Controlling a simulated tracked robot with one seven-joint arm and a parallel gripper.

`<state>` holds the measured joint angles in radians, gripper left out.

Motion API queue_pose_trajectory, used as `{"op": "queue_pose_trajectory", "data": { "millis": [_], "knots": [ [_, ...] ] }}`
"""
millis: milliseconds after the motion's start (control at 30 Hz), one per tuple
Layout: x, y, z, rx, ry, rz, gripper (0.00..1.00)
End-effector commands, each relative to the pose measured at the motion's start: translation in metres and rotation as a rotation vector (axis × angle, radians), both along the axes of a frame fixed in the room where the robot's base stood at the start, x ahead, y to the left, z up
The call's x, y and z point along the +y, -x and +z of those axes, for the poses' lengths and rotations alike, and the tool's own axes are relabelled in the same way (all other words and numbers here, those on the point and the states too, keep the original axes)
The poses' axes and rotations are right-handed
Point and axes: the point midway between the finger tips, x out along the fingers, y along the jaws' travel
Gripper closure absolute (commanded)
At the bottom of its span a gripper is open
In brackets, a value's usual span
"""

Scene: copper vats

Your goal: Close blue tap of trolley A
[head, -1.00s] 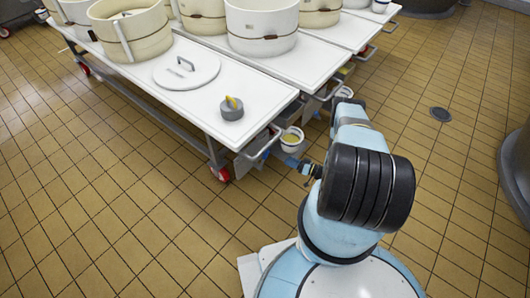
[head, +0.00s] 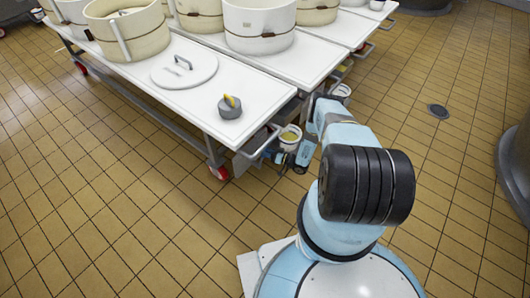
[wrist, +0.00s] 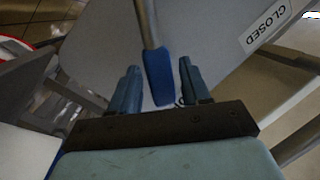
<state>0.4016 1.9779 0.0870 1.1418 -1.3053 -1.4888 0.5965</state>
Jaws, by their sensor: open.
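In the wrist view the blue-tipped tap handle (wrist: 160,76) hangs on a grey metal lever. Its blue end lies between the two fingers of my gripper (wrist: 157,72). The fingers are open, with a gap visible on each side of the handle. A plate marked CLOSED (wrist: 268,25) is at the upper right, behind the handle. In the head view my gripper is at the end of the nearest white-topped trolley (head: 203,107), low beside its push handle. The tap is too small and covered to make out there. No letter on the trolley is readable.
A grey round weight with a yellow handle (head: 230,107), a white lid (head: 184,70) and cream vats (head: 128,32) stand on the trolley. A small white bucket (head: 290,138) hangs near my arm. More trolleys stand behind. The tiled floor (head: 110,210) is clear in front.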

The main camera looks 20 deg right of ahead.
Motion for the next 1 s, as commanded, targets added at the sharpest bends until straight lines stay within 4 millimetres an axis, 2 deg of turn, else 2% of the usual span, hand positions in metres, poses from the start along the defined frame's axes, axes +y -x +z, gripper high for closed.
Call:
{"op": "queue_pose_trajectory", "data": {
  "millis": [300, 767, 1000],
  "knots": [
    [0.001, -0.001, -0.0001, 0.0, 0.0, 0.0, 0.54],
    [0.0, -0.0011, -0.0001, 0.0, 0.002, -0.002, 0.98],
    [-0.0007, -0.0013, -0.0003, 0.0, 0.002, -0.002, 1.0]
  ]
}}
